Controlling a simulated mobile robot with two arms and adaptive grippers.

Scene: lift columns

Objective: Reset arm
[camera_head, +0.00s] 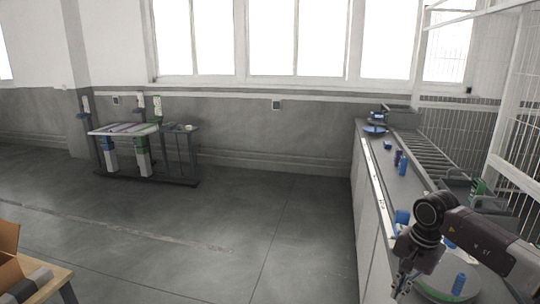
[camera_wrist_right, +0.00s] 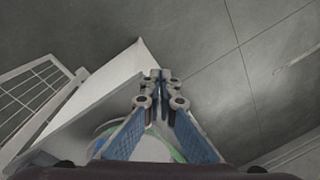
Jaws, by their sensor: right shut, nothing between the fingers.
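My right gripper (camera_head: 402,284) hangs at the end of my right arm, which comes in from the right edge of the head view. It is over the near left edge of the grey counter (camera_head: 372,172). In the right wrist view the fingers of my right gripper (camera_wrist_right: 161,78) meet at the tips, with nothing between them. The counter's white side and a round white plate with a green rim show below it there. My left gripper is not in the head view.
On the counter, blue items (camera_head: 403,165) stand along its length, beside a roller conveyor (camera_head: 430,150). A white mesh fence (camera_head: 520,120) borders the right. A cardboard box (camera_head: 9,262) is at lower left. The middle floor is clear.

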